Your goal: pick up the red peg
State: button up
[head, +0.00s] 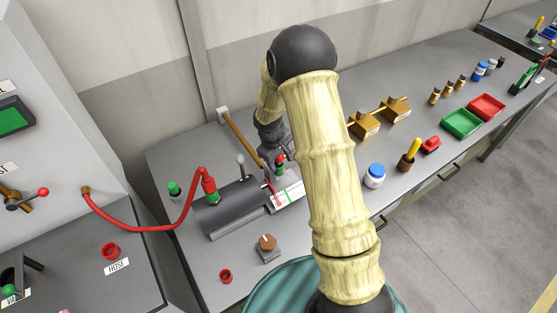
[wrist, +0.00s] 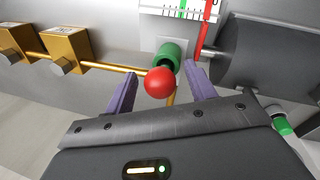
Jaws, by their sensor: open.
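The red peg shows in the wrist view as a round red knob (wrist: 159,82) in front of a green collar (wrist: 170,54). In the head view a small red and green piece (head: 280,168) stands just below my gripper (head: 275,150), partly hidden by it. My gripper (wrist: 160,75) is open, and its two purple fingers appear on either side of the red knob in the wrist view. I see gaps between the knob and both fingers. I cannot tell how deep the knob sits between them.
A dark cylinder (head: 232,207) with a red hose (head: 150,228) lies left of the peg. A white scale with a red pointer (wrist: 205,30) is beside it. A brass rod (wrist: 110,68) and brass blocks (wrist: 66,47) are close by. A blue-capped jar (head: 375,175) stands right of my arm.

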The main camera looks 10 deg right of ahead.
jog(key=c, duration=1.1)
jog(key=shift+o, duration=0.2)
jog(key=shift+r, duration=0.15)
jog(key=b+v, duration=0.1)
jog(key=v, duration=0.2)
jog(key=d+b+v, duration=0.1)
jog(key=v, duration=0.2)
jog(key=w+v, duration=0.1)
jog(key=v, duration=0.2)
jog(key=shift+d+r+b, duration=0.3)
jog(key=shift+r+b, duration=0.1)
jog(key=shift+r, duration=0.1)
